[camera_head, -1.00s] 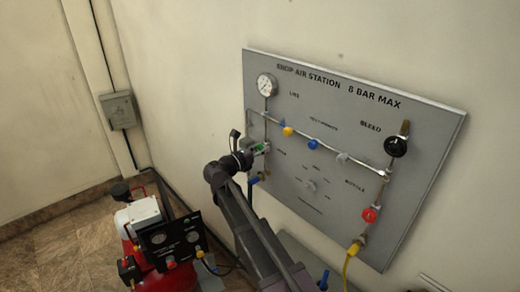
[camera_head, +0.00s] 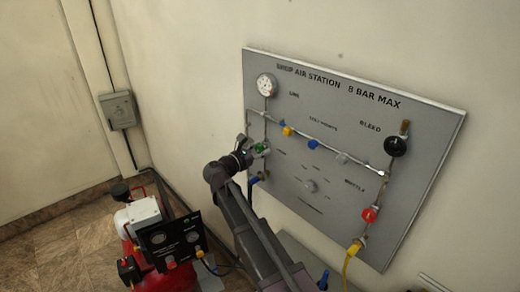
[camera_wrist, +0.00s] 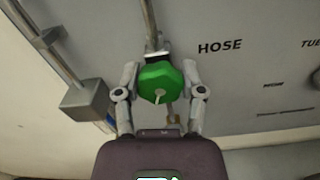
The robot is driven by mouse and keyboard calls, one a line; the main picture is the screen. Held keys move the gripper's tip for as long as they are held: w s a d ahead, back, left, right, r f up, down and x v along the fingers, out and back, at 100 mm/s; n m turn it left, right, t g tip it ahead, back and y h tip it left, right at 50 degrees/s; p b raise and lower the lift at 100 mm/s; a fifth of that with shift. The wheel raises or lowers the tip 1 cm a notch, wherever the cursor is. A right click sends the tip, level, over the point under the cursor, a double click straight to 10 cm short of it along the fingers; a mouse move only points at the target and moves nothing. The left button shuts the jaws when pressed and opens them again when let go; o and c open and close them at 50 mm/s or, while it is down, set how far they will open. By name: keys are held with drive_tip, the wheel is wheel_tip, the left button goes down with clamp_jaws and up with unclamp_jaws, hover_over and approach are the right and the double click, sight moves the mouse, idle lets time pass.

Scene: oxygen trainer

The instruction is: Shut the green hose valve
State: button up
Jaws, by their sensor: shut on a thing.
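The green hose valve (camera_wrist: 160,84) is a round faceted knob with a pale pointer mark, on a vertical pipe beside the word HOSE in the wrist view. My gripper (camera_wrist: 160,80) has one finger on each side of the knob and is shut on it. In the head view the green knob (camera_head: 261,147) shows small at the panel's left side, partly hidden by my gripper (camera_head: 256,149). The pointer mark points down and slightly left in the wrist view.
The grey panel (camera_head: 340,100) carries a gauge (camera_head: 266,85), a black bleed knob (camera_head: 396,146), a red knob (camera_head: 370,215) and small blue and yellow caps. A red compressor (camera_head: 165,279) stands on the floor below left. A grey block (camera_wrist: 85,100) sits left of my gripper.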

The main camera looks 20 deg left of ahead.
idle(0.3)
drive_tip(key=o, duration=1.2)
drive_tip(key=shift+w, duration=0.1)
drive_tip(key=shift+c, duration=0.2)
drive_tip(key=v, duration=1.2)
drive_tip(key=shift+a, duration=0.1)
